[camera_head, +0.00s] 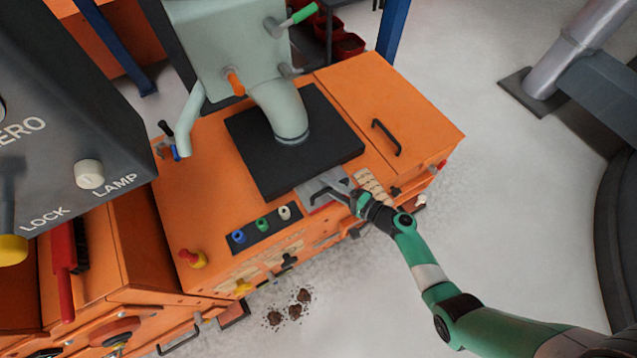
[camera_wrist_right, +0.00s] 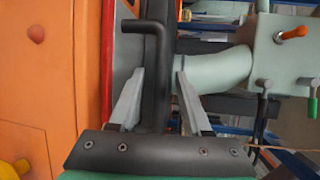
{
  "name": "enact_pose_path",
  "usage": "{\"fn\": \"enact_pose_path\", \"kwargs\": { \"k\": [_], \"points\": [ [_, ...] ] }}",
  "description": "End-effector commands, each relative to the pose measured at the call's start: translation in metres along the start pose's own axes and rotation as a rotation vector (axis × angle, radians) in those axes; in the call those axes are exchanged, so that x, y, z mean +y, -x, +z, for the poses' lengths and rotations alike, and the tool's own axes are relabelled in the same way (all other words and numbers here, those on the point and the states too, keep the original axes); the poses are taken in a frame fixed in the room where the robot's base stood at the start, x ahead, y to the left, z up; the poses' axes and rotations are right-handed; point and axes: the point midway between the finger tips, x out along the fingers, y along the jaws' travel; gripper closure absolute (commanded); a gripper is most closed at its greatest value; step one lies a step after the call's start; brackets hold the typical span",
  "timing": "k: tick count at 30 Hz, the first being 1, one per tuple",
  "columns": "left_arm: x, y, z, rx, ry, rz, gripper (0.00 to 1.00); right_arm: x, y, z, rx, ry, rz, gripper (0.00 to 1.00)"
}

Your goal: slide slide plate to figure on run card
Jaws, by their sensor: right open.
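The slide plate (camera_head: 318,190) is a light grey metal plate at the front edge of the black pad on the orange machine. A dark bent handle (camera_wrist_right: 153,48) stands between the fingers of my right gripper (camera_wrist_right: 160,76) in the right wrist view; the fingers are apart, and I cannot tell whether they touch it. In the head view my right gripper (camera_head: 340,194) is over the plate, partly covering it. A beige marked strip (camera_head: 374,186) lies just right of the plate; its marks are too small to read. I cannot make out the run card. My left gripper is not in view.
A grey-green pipe (camera_head: 282,110) comes down onto the black pad (camera_head: 252,150). Blue, green and white buttons (camera_head: 262,224) and a red-yellow knob (camera_head: 192,258) are to the left. A black handle (camera_head: 386,138) is on the orange lid. A grey control box (camera_head: 70,120) fills the upper left.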

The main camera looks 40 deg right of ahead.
Motion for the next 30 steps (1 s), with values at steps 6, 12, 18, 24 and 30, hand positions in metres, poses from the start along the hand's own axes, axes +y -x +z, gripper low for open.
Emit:
{"fn": "enact_pose_path", "kwargs": {
  "k": [6, 12, 18, 24, 30],
  "points": [
    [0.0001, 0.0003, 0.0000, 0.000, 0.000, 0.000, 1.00, 0.0002, -0.0006, -0.0005, 0.001, 0.000, 0.000, 0.52],
    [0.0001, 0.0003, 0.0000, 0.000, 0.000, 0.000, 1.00, 0.0002, -0.0006, -0.0003, 0.001, 0.000, 0.000, 0.77],
    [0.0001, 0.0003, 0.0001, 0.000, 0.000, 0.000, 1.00, 0.0003, -0.0006, -0.0003, 0.001, 0.000, 0.000, 1.00],
    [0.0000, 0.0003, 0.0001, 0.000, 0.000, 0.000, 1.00, 0.0003, -0.0006, -0.0002, 0.001, 0.000, 0.001, 1.00],
    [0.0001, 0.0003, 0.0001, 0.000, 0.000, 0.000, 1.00, 0.0004, -0.0005, -0.0001, 0.000, 0.000, 0.001, 1.00]
  ]
}}
